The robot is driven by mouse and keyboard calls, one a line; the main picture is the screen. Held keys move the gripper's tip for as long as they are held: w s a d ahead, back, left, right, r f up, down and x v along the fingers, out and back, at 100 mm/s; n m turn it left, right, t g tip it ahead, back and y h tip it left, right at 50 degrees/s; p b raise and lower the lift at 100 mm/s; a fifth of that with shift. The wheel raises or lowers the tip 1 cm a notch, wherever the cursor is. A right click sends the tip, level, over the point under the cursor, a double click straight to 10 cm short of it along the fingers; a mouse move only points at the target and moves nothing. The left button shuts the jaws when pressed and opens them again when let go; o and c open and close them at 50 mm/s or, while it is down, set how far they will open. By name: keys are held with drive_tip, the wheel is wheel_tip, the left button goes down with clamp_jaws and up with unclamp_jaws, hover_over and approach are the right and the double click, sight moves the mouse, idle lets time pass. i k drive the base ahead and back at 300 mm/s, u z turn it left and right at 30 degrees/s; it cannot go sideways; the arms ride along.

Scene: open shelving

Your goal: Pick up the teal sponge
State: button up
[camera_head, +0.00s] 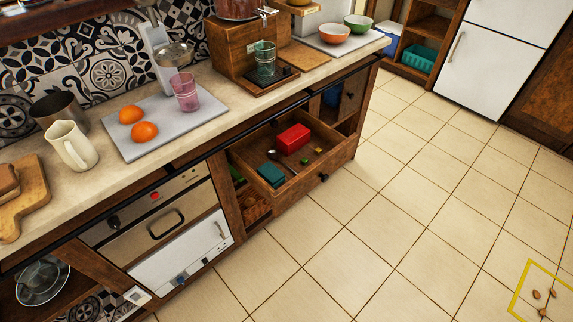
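A teal block that looks like the sponge (271,174) lies in the near-left part of an open wooden drawer (272,203). The drawer is pulled out from under the counter. A red box (293,139) lies in the same drawer, farther back to the right, apart from the sponge. Several small items lie between and beside them, including what looks like a spoon and small yellow and green pieces. My gripper is not in view.
The counter (215,125) above the drawer holds a grey board (205,106) with two oranges and a pink glass, a cream pitcher (71,145), and a wooden dispenser. The tiled floor before the drawer is clear. A yellow-outlined patch (522,287) with small brown bits lies lower right.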

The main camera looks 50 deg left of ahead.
sight(271, 174)
drive_tip(key=u, duration=0.3)
drive_tip(key=i, duration=0.7)
drive_tip(key=u, duration=1.15)
drive_tip(key=i, duration=0.65)
drive_tip(key=u, duration=0.65)
